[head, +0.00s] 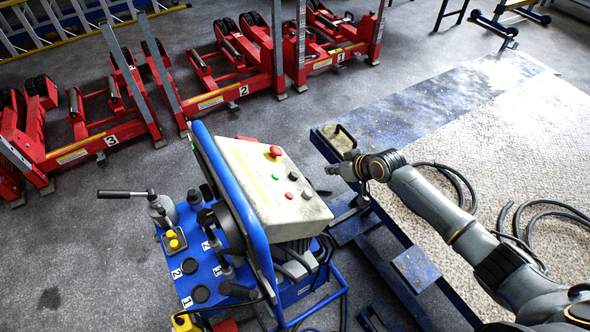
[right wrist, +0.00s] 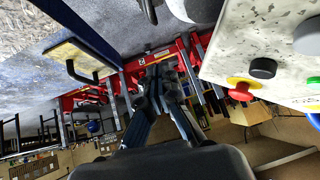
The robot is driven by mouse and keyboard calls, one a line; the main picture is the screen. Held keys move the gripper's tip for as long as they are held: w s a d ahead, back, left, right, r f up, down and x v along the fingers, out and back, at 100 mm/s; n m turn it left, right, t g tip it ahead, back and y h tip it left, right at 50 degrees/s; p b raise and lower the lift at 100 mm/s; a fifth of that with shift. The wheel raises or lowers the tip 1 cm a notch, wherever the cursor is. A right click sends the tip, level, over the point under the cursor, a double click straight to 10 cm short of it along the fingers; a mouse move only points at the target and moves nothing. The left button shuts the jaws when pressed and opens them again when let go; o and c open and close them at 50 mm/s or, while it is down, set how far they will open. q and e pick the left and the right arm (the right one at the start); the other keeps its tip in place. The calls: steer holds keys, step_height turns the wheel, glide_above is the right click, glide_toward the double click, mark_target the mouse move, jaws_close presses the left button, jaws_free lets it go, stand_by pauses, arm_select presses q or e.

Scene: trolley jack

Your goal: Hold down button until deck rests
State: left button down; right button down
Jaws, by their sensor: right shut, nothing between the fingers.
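The control box (head: 250,199) has a pale, worn sloping panel in a blue tube frame. On it are a red mushroom button (head: 275,152), a green button (head: 275,177) and small dark and red buttons. My right gripper (head: 333,170) is shut and empty, just right of the panel and apart from the buttons. In the right wrist view its fingers (right wrist: 163,80) point toward the red jacks, with the panel (right wrist: 270,45) and red mushroom button (right wrist: 240,90) to their right. The blue-edged deck (head: 500,130) lies at right; its height is unclear. My left gripper is out of view.
Red numbered jacks (head: 235,70) stand along the back. A blue pump unit (head: 200,262) with a lever is left of the panel. A handled block (head: 340,142) sits at the deck's corner. Black cables (head: 548,215) lie on the deck. Grey floor (head: 110,240) is open at left.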

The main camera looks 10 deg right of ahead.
mark_target(294, 175)
steer(key=a+r+n+y+p, duration=0.1)
steer(key=a+r, duration=0.3)
steer(key=r, duration=0.8)
steer(key=shift+w+r+n+y, duration=0.15)
steer(key=shift+r+n+y, duration=0.2)
steer(key=shift+n, duration=0.25)
steer(key=shift+s+a+f+b, duration=0.35)
steer(key=shift+a+f+b, duration=0.2)
steer(key=shift+a+f, duration=0.45)
steer(key=shift+s+a+f+b, duration=0.3)
steer(key=shift+a+f+b, duration=0.3)
steer(key=shift+f, duration=0.7)
steer(key=shift+s+a+f+b, duration=0.35)
steer(key=shift+a+f+b, duration=0.1)
steer(key=shift+a+f, duration=0.6)
steer(key=shift+d+f, duration=0.1)
steer(key=shift+f, duration=0.1)
steer(key=shift+s+f, duration=0.1)
steer(key=shift+f, duration=0.1)
steer(key=shift+a, duration=0.2)
